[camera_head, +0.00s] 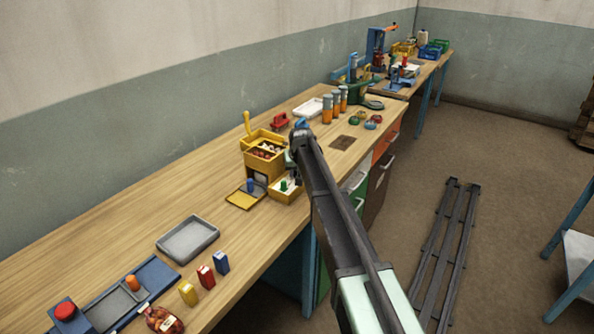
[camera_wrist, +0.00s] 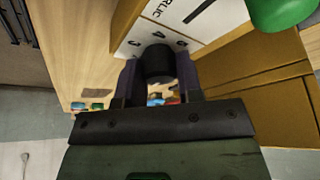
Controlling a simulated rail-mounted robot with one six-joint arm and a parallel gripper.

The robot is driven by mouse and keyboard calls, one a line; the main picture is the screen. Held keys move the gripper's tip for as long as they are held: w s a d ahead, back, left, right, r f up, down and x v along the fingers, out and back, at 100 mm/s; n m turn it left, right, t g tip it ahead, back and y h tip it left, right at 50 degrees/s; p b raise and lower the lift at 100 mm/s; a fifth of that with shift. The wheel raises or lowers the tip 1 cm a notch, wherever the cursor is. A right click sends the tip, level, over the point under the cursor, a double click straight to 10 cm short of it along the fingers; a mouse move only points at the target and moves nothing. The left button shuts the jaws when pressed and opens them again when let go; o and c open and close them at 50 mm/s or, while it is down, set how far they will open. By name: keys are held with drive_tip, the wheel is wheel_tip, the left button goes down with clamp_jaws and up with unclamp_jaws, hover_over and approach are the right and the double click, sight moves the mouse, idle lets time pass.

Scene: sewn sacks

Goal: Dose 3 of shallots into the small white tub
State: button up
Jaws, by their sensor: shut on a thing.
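A yellow dispenser (camera_head: 261,164) stands on the long bench, with dark red pieces and pale pieces in its open top. In the wrist view its white panel (camera_wrist: 186,14) carries part of a word ending in "RLIC" and digits around a black knob (camera_wrist: 158,62). My gripper (camera_wrist: 160,80) is shut on this knob. In the head view my gripper (camera_head: 291,160) is at the dispenser's right side, partly hidden by my arm. A green knob (camera_head: 284,185) stands at the cream-yellow box low in front, and shows large in the wrist view (camera_wrist: 282,12). I cannot make out the small white tub for certain.
A blue knob (camera_head: 250,185) stands by a yellow plate (camera_head: 243,200). A white tray (camera_head: 308,108) and orange jars (camera_head: 335,104) are behind. A grey tray (camera_head: 188,239) and small coloured boxes (camera_head: 205,277) are nearer.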

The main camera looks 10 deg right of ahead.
drive_tip(key=m+h, duration=0.1)
drive_tip(key=m, duration=0.3)
drive_tip(key=shift+h, duration=0.3)
drive_tip(key=shift+m+g+h, duration=0.6)
drive_tip(key=shift+m, duration=1.3)
drive_tip(key=o, duration=0.9)
